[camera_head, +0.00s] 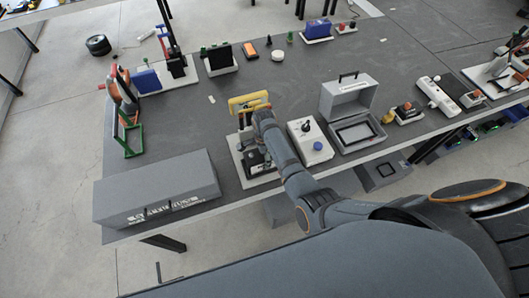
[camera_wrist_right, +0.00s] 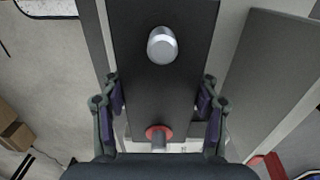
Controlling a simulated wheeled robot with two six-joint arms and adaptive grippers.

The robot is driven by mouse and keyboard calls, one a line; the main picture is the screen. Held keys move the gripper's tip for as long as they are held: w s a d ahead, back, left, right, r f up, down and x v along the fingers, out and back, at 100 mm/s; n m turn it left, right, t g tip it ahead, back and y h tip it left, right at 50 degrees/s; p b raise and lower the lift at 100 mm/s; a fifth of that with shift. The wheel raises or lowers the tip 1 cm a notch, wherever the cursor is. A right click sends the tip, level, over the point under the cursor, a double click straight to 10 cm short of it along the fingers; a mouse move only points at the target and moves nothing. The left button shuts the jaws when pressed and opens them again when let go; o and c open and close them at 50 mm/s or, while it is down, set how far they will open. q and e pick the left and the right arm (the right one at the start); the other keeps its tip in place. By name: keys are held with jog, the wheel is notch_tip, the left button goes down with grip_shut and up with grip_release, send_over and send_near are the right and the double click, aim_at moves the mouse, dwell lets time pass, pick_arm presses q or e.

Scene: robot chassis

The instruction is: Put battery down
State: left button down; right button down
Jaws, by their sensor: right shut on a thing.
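The battery (camera_wrist_right: 160,80) is a dark rectangular block in the right wrist view, with a silver post and a second post ringed in red. My right gripper (camera_wrist_right: 160,100) is shut on it, one finger along each long side. In the head view my right gripper (camera_head: 257,128) is over a white-based black device (camera_head: 262,166) near the table's front edge, by a yellow part (camera_head: 248,102). The arm hides much of that spot, so I cannot tell whether the battery touches the base. My left gripper is not in view.
A long grey box (camera_head: 158,188) lies left of the device. A white box with a knob and blue button (camera_head: 309,139) and an open grey case (camera_head: 349,98) stand to the right. The grey table (camera_head: 200,125) has bare room behind and left of the device.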

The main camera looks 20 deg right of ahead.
jog(key=shift+w+r, duration=0.1)
jog(key=shift+r, duration=0.1)
jog(key=c, duration=0.8)
grip_release()
jog(key=shift+s+f, duration=0.2)
jog(key=shift+f, duration=0.05)
jog(key=o, duration=0.5)
jog(key=shift+r, duration=0.1)
jog(key=shift+c, duration=0.2)
notch_tip(320, 180, up, 7)
jog(key=p, duration=0.6)
jog(key=shift+r, duration=2.55)
